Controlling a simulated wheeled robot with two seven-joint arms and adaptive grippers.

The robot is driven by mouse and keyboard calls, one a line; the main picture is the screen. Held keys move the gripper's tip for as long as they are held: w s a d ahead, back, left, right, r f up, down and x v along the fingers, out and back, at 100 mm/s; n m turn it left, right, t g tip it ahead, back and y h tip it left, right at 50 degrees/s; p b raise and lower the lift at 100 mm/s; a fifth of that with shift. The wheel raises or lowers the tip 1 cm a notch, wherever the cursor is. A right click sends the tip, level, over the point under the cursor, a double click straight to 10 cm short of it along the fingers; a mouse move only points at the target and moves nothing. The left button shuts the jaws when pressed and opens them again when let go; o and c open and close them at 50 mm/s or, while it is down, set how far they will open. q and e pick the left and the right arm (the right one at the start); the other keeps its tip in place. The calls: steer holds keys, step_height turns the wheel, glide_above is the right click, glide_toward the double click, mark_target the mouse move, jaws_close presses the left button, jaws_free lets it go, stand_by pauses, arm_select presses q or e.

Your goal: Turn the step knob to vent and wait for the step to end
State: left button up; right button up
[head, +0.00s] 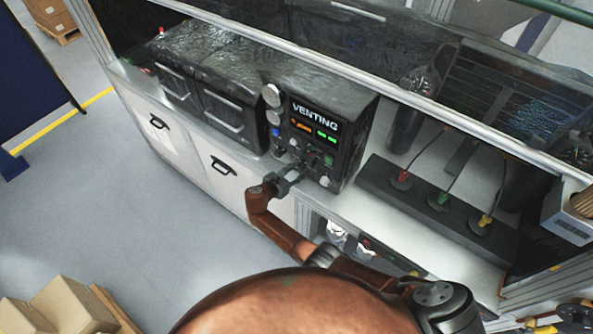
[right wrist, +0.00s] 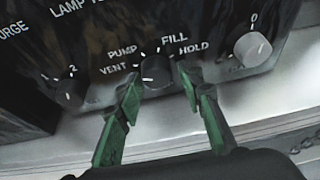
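The control box (head: 325,115) stands on the bench, and its display (head: 315,117) reads VENTING, with orange and green lights below. In the right wrist view the dark step knob (right wrist: 155,72) sits among the labels PUMP, VENT, FILL and HOLD. A pale mark shows at its lower left, but I cannot tell for sure which label it points to. My right gripper (head: 283,181) is at the lower front of the box. Its green-padded fingers (right wrist: 159,82) are apart, one on each side of the knob, with gaps visible. My left gripper is out of view.
Two other knobs flank the step knob, a dark one (right wrist: 69,88) at left and a grey one (right wrist: 252,49) at right. A black strip (head: 420,205) with red, green and yellow plugs lies right of the box. A metal rail crosses above the bench.

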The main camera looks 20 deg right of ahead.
steer(key=shift+o, duration=0.9)
steer(key=shift+w+r, duration=0.1)
steer(key=shift+r, duration=0.05)
steer(key=shift+a, duration=0.2)
steer(key=v, duration=0.7)
steer(key=shift+s, duration=0.25)
steer(key=shift+r, duration=0.1)
